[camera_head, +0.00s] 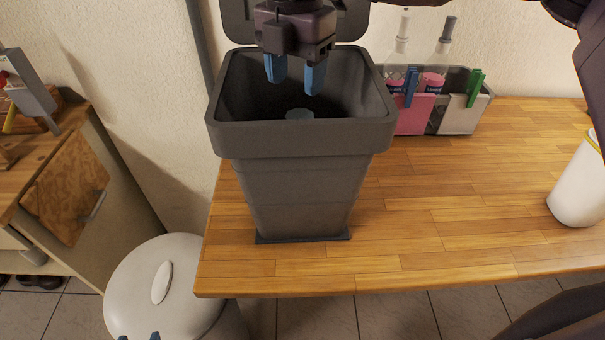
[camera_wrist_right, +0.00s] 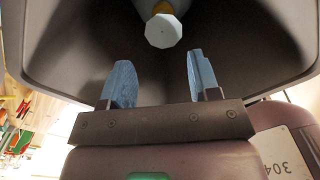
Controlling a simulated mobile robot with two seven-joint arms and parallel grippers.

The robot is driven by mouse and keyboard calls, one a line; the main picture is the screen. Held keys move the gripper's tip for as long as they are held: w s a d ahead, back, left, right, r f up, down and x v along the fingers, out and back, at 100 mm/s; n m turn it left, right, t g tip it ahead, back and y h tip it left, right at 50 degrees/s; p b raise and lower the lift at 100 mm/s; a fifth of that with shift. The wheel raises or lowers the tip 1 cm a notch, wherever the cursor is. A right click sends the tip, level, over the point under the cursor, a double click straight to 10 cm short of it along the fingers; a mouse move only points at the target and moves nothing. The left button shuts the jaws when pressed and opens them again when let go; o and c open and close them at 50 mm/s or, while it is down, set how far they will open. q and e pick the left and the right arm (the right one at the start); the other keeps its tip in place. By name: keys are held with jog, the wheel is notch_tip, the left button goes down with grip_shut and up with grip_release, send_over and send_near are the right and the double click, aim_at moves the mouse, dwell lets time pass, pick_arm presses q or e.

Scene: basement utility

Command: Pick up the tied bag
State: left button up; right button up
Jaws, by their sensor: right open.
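My right gripper (camera_head: 296,80) hangs fingers-down over the mouth of a dark grey bin (camera_head: 300,185), open and empty. In the right wrist view, its two blue fingers (camera_wrist_right: 158,68) are spread apart. A pale, many-sided top with a yellow band below it (camera_wrist_right: 163,30) is inside the bin, beyond the fingertips and apart from them; it seems to be the top of the tied bag. In the head view only a pale grey patch of it (camera_head: 299,114) shows; the bin's front wall hides the rest. My left gripper (camera_head: 139,337) shows only two separated blue tips at the bottom edge.
The bin stands on a wooden table (camera_head: 450,210), its lid (camera_head: 345,22) raised behind. A caddy (camera_head: 462,122) with bottles and clips is at the back right. A white container (camera_head: 580,185) stands far right. A white round-lidded bin (camera_head: 190,290) is lower left. The table's front middle is clear.

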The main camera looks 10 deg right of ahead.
notch_tip(320, 180, down, 3)
jog(key=shift+r, duration=0.15)
jog(key=f, duration=0.1)
jog(key=f+p, duration=0.1)
jog(key=f, duration=0.3)
jog(key=shift+s+d+f, duration=0.1)
jog(key=shift+s+d, duration=0.05)
jog(key=shift+d, duration=0.15)
jog(key=shift+f, duration=0.45)
grip_shut()
